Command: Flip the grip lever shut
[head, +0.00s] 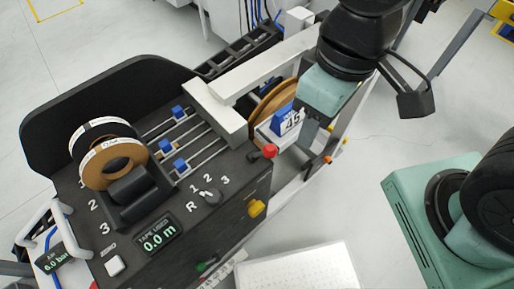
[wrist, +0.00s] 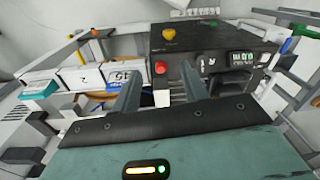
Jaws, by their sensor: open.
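A short lever with a red knob (head: 269,151) sits at the right corner of the dark control panel (head: 228,185). It may be the grip lever; no label on it is readable. In the wrist view the red knob (wrist: 160,69) shows between my two fingers, beyond their tips. My gripper (head: 308,132) is open and empty, above and to the right of the red knob in the head view. In the wrist view my gripper (wrist: 157,80) has its fingers spread apart. I cannot tell whether a finger touches anything.
A blue-and-white block marked 45 (head: 287,122) and a tape roll (head: 270,100) are close to my gripper. The panel carries a rotary selector (head: 211,196), a yellow knob (head: 256,208), blue sliders (head: 179,112) and another tape roll (head: 108,160). A white perforated board (head: 297,270) lies in front.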

